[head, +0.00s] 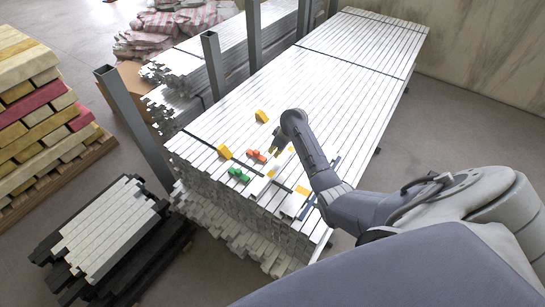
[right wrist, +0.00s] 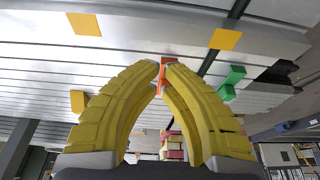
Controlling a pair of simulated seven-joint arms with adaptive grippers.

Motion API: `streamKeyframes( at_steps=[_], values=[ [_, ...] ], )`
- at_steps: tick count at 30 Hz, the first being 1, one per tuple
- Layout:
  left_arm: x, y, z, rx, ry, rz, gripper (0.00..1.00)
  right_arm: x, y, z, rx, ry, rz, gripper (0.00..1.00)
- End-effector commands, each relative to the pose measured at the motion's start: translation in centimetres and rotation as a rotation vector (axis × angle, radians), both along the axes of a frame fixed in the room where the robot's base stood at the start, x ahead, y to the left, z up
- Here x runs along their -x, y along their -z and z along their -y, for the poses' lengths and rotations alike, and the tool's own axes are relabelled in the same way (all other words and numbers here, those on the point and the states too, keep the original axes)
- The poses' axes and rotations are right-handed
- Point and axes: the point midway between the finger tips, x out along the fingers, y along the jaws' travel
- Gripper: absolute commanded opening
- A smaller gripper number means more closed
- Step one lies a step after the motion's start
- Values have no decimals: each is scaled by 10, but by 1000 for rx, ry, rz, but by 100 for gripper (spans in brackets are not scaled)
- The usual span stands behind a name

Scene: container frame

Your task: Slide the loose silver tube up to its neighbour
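Long silver tubes (head: 345,75) lie side by side as the top layer of a large bundle. A dark bluish gap beside my right arm runs along the tubes near the right side; the loose silver tube (head: 325,207) seems to be by it, but I cannot tell surely which one it is. My right gripper (head: 271,153) is low over the near part of the bundle, partly hidden by its own arm. In the right wrist view its yellow fingers (right wrist: 163,66) curve together, tips almost touching, with no tube between them. My left gripper is out of view.
A red block (head: 257,155) lies just beyond the right fingertips. A green block (head: 238,174) and yellow wedges (head: 225,152) (head: 262,116) are near. Flat yellow patches (right wrist: 84,24) mark the tubes. Grey posts (head: 135,130) stand along the left side; a timber stack (head: 40,120) is farther left.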

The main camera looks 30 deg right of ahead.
Motion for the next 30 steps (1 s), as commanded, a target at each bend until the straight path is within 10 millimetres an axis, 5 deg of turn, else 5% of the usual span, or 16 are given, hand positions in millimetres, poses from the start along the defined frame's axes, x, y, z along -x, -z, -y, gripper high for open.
streamKeyframes(
  at_steps=[12, 30],
  values=[
    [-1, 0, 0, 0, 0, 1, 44, -13, 38, -6, -1, 2, -1, 0],
    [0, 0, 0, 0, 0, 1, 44, -14, 45, -7, 0, -1, 0, 0]
  ],
)
